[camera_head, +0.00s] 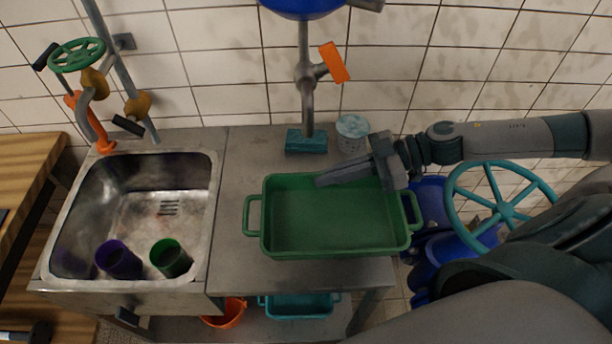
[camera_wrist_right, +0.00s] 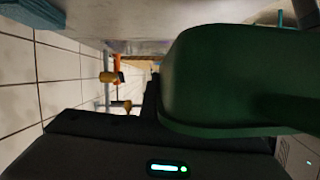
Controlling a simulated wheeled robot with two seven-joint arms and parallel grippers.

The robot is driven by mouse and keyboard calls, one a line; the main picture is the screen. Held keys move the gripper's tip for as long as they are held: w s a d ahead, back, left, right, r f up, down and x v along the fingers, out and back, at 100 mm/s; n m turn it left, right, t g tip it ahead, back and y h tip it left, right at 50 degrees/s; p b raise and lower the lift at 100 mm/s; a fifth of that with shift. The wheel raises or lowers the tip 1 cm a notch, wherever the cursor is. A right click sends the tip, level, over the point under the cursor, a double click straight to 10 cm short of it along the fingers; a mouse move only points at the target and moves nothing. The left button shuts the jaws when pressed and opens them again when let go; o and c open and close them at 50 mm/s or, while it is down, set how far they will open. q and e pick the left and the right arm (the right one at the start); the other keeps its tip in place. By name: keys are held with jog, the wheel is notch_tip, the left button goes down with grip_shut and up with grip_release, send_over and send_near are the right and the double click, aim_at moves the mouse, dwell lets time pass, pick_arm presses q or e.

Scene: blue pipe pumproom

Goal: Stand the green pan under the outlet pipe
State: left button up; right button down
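The green pan (camera_head: 335,218) is a rectangular tray with a handle at each end, lying level over the right part of the metal counter. The outlet pipe (camera_head: 304,120) hangs on the back wall with an orange lever (camera_head: 334,62). Its lower end is behind the pan, above a teal block (camera_head: 306,141). My right gripper (camera_head: 350,176) is at the pan's back right corner, with one finger reaching over its back rim. The pan (camera_wrist_right: 240,80) fills the right of the wrist view. Its wall hides the finger contact. My left gripper is out of view.
A steel sink (camera_head: 140,205) on the left holds a purple cup (camera_head: 118,259) and a green cup (camera_head: 170,258). A speckled tin (camera_head: 352,133) stands behind the pan. A teal handwheel (camera_head: 506,207) is at right. An orange bucket (camera_head: 226,314) and a teal tray (camera_head: 300,306) sit below.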

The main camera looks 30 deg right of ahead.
jog(key=w+f, duration=0.1)
jog(key=w, duration=0.2)
jog(key=w+f+p, duration=0.1)
jog(key=w+f, duration=0.1)
jog(key=w, duration=0.1)
jog(key=w+a+f+p, duration=0.1)
jog(key=w+f, duration=0.1)
jog(key=shift+w+f, duration=0.1)
jog(key=shift+w, duration=0.3)
notch_tip(320, 180, down, 3)
jog(key=shift+f+p, duration=0.2)
jog(key=shift+p, duration=0.25)
jog(key=shift+f, duration=0.3)
jog(key=shift+f, duration=0.15)
jog(key=c, duration=2.2)
grip_release()
jog(key=shift+o, duration=0.9)
